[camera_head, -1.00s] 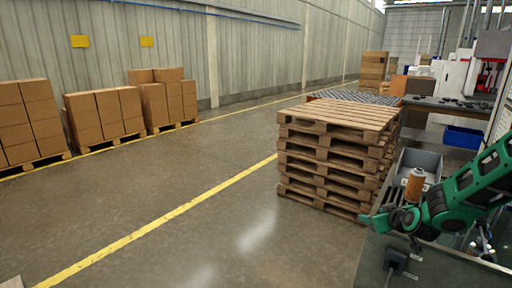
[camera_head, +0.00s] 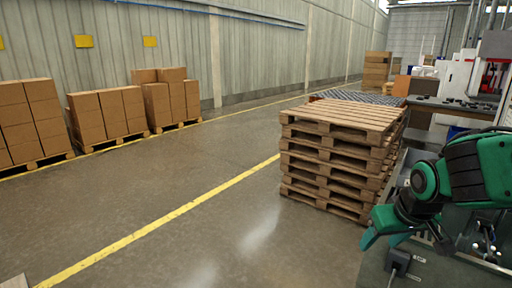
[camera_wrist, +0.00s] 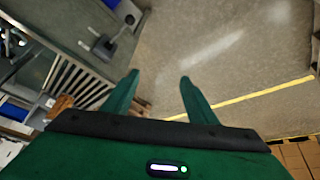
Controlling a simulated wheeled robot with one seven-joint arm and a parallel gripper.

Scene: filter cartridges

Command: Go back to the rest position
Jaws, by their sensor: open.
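My gripper (camera_head: 384,232) is at the lower right of the head view, over the edge of the dark bench (camera_head: 440,272). In the wrist view its two green fingers (camera_wrist: 160,90) stand apart with only floor between them, so it is open and empty. The orange filter cartridge and most of the grey bin (camera_head: 418,156) are hidden behind my arm in the head view.
A stack of wooden pallets (camera_head: 335,155) stands just behind and left of my gripper. A dark block-shaped fixture (camera_head: 398,261) sits on the bench near my gripper. Cartons on pallets (camera_head: 105,113) line the left wall.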

